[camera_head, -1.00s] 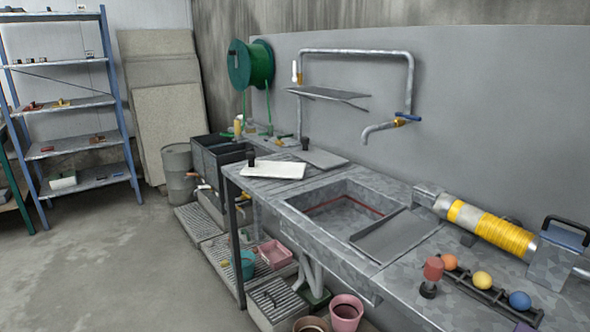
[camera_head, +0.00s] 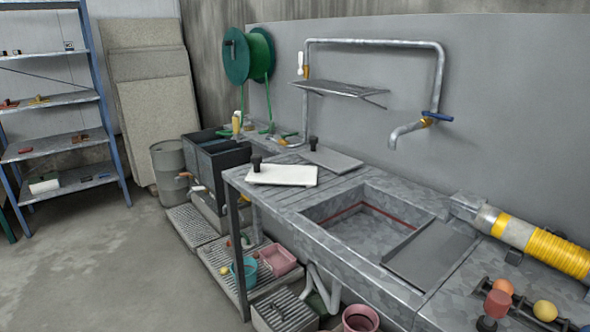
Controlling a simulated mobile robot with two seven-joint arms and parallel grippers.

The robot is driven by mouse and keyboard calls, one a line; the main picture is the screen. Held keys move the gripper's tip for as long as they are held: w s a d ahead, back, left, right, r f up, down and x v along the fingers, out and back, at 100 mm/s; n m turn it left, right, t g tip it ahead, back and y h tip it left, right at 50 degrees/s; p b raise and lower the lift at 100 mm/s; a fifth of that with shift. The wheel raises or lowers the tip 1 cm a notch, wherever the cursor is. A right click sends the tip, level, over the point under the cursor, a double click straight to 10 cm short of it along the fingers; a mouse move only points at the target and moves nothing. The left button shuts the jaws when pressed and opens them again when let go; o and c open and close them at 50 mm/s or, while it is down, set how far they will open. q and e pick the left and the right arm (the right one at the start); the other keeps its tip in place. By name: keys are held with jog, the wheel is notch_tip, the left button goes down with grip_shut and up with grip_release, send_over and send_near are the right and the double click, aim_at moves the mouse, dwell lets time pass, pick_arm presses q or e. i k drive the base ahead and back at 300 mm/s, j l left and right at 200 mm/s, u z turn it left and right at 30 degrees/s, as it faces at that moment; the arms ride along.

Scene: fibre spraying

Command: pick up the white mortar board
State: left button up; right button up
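The white mortar board (camera_head: 284,175) is a flat white plate with a dark upright handle (camera_head: 256,161) at its left end. It lies on the ribbed left part of the metal sink counter (camera_head: 335,190), close to the counter's left end. A similar grey board (camera_head: 331,159) with a dark handle lies just behind it, to the right. Neither of my grippers shows in the head view.
The sink basin (camera_head: 355,222) is right of the boards, with a grey plate (camera_head: 430,252) over its right side. A wall shelf (camera_head: 340,89) and tap (camera_head: 405,130) overhang the counter. Buckets (camera_head: 244,268) stand below. The floor (camera_head: 110,270) at left is clear.

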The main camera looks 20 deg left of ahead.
aim_at(268, 173)
jog(key=i+j+z, duration=0.1)
jog(key=j, duration=0.35)
jog(key=i+j+z, duration=0.1)
jog(key=j, duration=0.35)
jog(key=i+j+z, duration=0.15)
jog(key=j, duration=0.35)
jog(key=i+j+z, duration=0.1)
jog(key=j, duration=0.35)
jog(key=i+j, duration=0.1)
jog(key=j, duration=0.35)
jog(key=i+j, duration=0.1)
jog(key=j, duration=0.4)
jog(key=i+j, duration=0.1)
jog(key=j, duration=0.35)
jog(key=i+j, duration=0.1)
jog(key=j, duration=0.4)
jog(key=z, duration=0.05)
